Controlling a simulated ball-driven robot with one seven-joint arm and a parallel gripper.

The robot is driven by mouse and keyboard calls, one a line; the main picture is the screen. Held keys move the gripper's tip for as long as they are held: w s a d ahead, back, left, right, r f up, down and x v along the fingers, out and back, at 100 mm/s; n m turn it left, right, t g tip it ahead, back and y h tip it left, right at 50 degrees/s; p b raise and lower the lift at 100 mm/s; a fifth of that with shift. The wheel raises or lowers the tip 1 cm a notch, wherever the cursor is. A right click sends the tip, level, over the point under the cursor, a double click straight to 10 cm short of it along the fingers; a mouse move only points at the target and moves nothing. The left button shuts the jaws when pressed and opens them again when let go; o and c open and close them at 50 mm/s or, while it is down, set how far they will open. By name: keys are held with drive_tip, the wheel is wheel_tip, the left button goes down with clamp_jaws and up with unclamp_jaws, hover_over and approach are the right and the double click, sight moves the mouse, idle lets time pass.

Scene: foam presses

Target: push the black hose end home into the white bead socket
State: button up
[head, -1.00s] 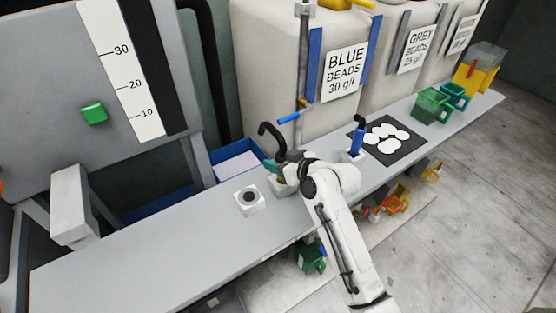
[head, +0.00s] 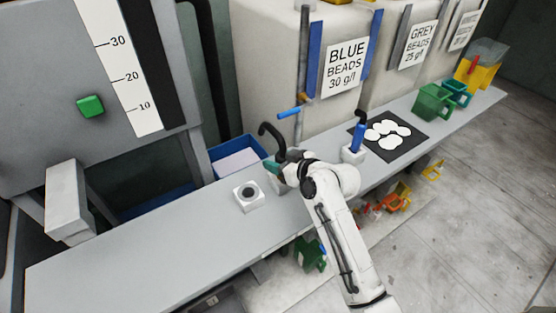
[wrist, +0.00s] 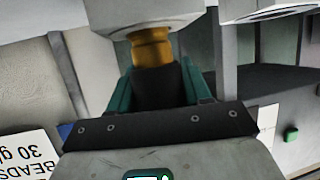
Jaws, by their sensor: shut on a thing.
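My gripper (head: 284,168) is over the middle of the bench. In the wrist view its green fingers (wrist: 199,84) are shut on the black hose end (wrist: 157,86). A brass neck (wrist: 151,47) sticks out of the hose end and meets a pale block (wrist: 145,12); how deep it sits is hidden. In the head view this block (head: 279,186) is partly covered by my gripper. The black hose (head: 270,130) curves up behind my gripper. Left of it stands a white block with an empty dark round hole (head: 249,194). I cannot tell which block is the bead socket.
A blue handle (head: 358,137) stands in another white block to the right. Beyond it lies a black mat (head: 412,146) with white discs. Green containers (head: 434,102) stand at the far right. A blue bin (head: 228,150) sits behind the bench. The bench's left part is clear.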

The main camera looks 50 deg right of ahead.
drive_tip(key=shift+f+b, duration=0.8)
drive_tip(key=shift+f, duration=0.25)
drive_tip(key=o, duration=1.3)
drive_tip(key=shift+o, duration=0.2)
drive_tip(key=d+b+v, duration=0.1)
drive_tip(key=v, duration=0.9)
drive_tip(key=shift+s+a, duration=0.4)
drive_tip(key=shift+a, duration=0.1)
drive_tip(key=shift+r, duration=0.1)
